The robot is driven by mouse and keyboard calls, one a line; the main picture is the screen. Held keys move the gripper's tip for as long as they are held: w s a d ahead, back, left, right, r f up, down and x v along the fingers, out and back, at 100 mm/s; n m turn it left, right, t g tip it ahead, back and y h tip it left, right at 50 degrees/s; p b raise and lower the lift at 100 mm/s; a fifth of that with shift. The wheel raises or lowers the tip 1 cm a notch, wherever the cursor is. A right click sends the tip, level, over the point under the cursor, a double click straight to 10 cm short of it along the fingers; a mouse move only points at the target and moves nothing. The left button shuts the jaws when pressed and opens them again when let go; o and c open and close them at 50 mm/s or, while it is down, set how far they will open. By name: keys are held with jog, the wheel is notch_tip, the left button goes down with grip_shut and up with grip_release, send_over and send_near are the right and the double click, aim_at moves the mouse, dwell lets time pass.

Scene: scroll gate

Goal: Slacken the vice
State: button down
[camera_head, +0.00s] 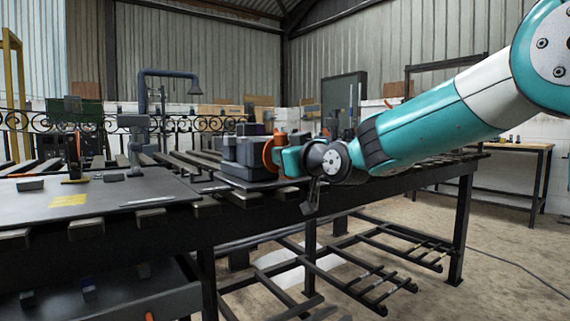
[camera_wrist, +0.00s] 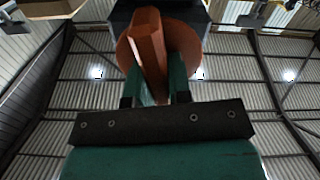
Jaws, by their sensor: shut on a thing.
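The grey vice (camera_head: 240,153) sits on the workbench in the middle of the head view. Its round orange handle (camera_head: 269,153) faces my gripper (camera_head: 281,158), which comes in from the right. In the wrist view the handle shows as an orange disc (camera_wrist: 188,43) with a raised orange bar (camera_wrist: 149,48) across it. The bar is slightly tilted and stands between the two green fingers of my gripper (camera_wrist: 155,80). My gripper is shut on the bar. The dark vice body (camera_wrist: 120,12) shows behind the disc; the vice jaws are hidden there.
The dark workbench (camera_head: 110,193) runs left and carries small tools and a yellow label (camera_head: 68,200). A grey lamp-like arm (camera_head: 168,74) rises behind it. Open rack shelves (camera_head: 370,265) lie below. A wooden table (camera_head: 515,147) stands at the right, with clear floor before it.

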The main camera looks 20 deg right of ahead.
jog(key=shift+n+b, duration=0.3)
jog(key=shift+n, duration=0.3)
jog(key=c, duration=1)
grip_release()
jog(key=shift+c, duration=0.2)
jog(key=v, duration=1.7)
jog(key=shift+s+p, duration=0.15)
jog(key=shift+p, duration=0.2)
